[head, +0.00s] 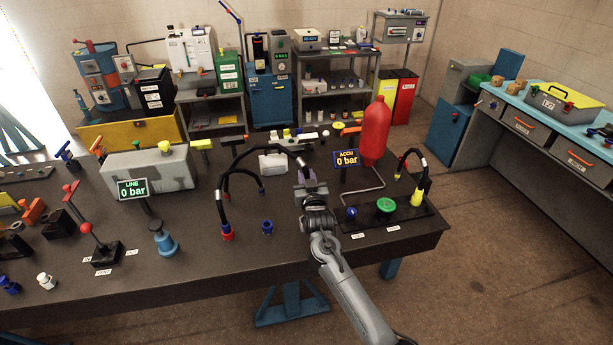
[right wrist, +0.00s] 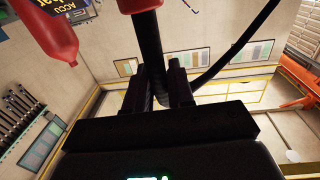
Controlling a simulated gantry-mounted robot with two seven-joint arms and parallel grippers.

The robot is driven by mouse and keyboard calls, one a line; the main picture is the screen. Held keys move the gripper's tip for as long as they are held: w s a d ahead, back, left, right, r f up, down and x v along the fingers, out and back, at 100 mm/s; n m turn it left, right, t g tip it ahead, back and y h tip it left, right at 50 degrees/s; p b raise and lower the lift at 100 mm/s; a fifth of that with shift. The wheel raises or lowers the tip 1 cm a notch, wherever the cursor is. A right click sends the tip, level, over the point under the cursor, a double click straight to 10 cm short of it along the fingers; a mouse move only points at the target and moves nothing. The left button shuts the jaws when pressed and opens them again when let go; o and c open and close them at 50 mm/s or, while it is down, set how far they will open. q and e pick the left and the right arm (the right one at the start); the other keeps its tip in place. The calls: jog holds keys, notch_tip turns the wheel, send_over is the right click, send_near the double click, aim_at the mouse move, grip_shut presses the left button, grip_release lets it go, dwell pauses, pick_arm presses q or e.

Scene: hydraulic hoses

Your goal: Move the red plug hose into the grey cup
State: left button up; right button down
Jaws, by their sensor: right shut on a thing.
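My right gripper (head: 306,180) is over the middle of the dark workbench (head: 190,270), shut on a black hose (right wrist: 148,45). A red plug or collar (right wrist: 138,4) shows on this hose just beyond the fingers in the right wrist view, cut by the frame's top edge. In the head view the held hose (head: 268,147) arches left from the gripper, with a silver sleeve near its held end; the red end is hidden there. I cannot pick out the grey cup; the gripper and arm cover part of the bench. My left gripper is not in view.
A blue cup (head: 267,228) stands left of my right arm, beside a red and blue hose fitting (head: 227,233). A red accumulator (head: 375,132) and its gauge sign (head: 346,158) stand close right. A yellow-ended hose (head: 417,196) is farther right.

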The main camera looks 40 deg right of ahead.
jog(key=shift+f+b, duration=1.15)
jog(key=shift+f, duration=1.05)
jog(key=shift+p, duration=0.55)
dwell(0.6)
jog(key=shift+f+b, duration=0.5)
jog(key=shift+f, duration=0.3)
jog(key=shift+f+b, duration=0.65)
jog(key=shift+f, duration=0.3)
jog(key=shift+f+b, duration=0.75)
jog(key=shift+f, duration=0.35)
jog(key=c, duration=0.9)
grip_release()
